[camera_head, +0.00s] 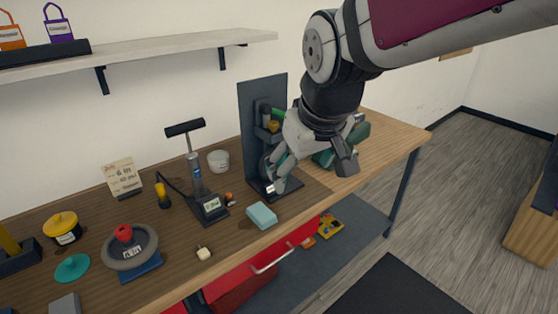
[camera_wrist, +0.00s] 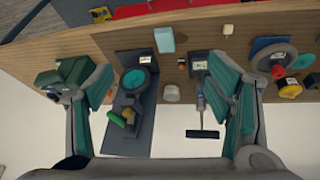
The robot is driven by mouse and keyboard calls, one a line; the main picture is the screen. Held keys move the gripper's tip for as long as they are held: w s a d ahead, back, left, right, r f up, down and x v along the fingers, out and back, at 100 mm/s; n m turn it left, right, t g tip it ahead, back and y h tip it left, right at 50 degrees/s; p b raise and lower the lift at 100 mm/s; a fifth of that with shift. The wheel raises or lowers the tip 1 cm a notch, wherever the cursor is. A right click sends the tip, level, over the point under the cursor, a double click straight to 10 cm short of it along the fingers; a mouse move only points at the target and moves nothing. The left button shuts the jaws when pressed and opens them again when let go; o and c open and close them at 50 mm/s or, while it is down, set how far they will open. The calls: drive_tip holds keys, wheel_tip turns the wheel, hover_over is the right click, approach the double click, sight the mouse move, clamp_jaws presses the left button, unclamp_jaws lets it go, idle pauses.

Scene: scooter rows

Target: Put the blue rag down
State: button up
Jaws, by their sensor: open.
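The blue rag (camera_head: 262,215) looks like a small light-blue folded block. It lies flat on the wooden workbench (camera_head: 228,238) near the front edge. In the wrist view the blue rag (camera_wrist: 164,39) shows at the top middle, beyond my fingertips and apart from them. My gripper (camera_head: 311,174) is open and empty, above the right part of the bench, to the right of and higher than the rag. In the wrist view my gripper (camera_wrist: 160,80) has its two fingers wide apart, with nothing held between them.
A dark upright stand (camera_head: 263,100) with tools is close beside my gripper. A green item (camera_head: 324,158) is partly hidden behind it. A pump (camera_head: 196,180), a white cup (camera_head: 218,161) and a tyre ring (camera_head: 130,262) stand leftward.

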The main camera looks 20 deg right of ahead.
drive_tip(key=s+r+m, duration=0.1)
drive_tip(key=s+r, duration=0.1)
drive_tip(key=s, duration=0.9)
drive_tip(key=shift+s+a+r+t+y, duration=0.25)
drive_tip(key=shift+s+a+t+y, duration=0.05)
drive_tip(key=shift+s+a, duration=0.1)
